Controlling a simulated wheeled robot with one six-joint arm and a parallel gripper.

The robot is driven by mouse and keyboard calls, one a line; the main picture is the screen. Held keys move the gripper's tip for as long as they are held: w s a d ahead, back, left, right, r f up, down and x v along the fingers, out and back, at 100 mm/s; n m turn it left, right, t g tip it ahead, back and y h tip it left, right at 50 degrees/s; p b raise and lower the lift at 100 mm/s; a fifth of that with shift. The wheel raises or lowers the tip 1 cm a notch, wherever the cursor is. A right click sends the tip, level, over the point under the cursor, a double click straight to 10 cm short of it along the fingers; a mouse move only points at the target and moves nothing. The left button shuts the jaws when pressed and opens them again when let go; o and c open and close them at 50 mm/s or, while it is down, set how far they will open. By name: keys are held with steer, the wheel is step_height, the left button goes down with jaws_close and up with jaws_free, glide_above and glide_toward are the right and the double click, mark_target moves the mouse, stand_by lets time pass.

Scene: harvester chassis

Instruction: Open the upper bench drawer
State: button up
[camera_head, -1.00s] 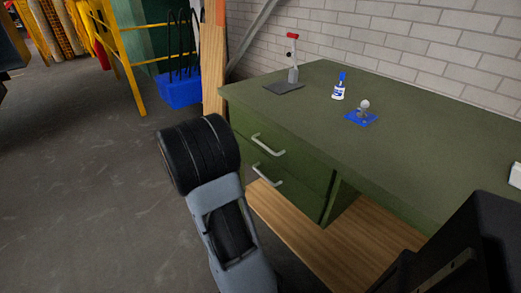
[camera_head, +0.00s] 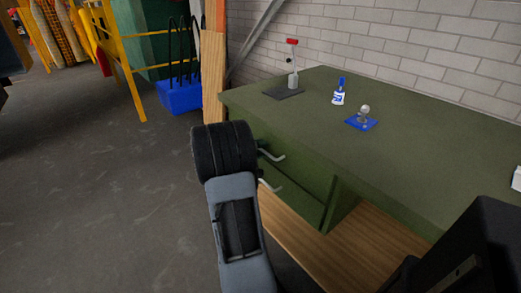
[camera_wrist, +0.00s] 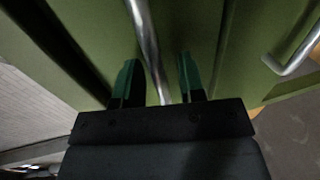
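The green bench's upper drawer (camera_head: 302,163) looks shut in the head view. Its silver bar handle (camera_head: 271,153) is partly hidden by my arm. In the wrist view, the upper handle (camera_wrist: 148,45) runs between the two green-tipped fingers of my gripper (camera_wrist: 158,80). The fingers are open, one on each side of the bar, with a gap to it visible on both sides. In the head view, my wrist hides the fingertips. The lower drawer's handle (camera_head: 268,186) shows below, and it also appears at the right of the wrist view (camera_wrist: 297,50).
On the green bench top (camera_head: 440,150) stand a red-handled press (camera_head: 293,75), a blue-and-white bottle (camera_head: 339,93) and a small knob on a blue plate (camera_head: 361,121). A wooden lower shelf (camera_head: 300,228) lies under the bench. Open floor (camera_head: 90,200) extends to the left.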

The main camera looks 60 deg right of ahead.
jaws_close()
stand_by(0.3)
steer(key=shift+a, duration=0.1)
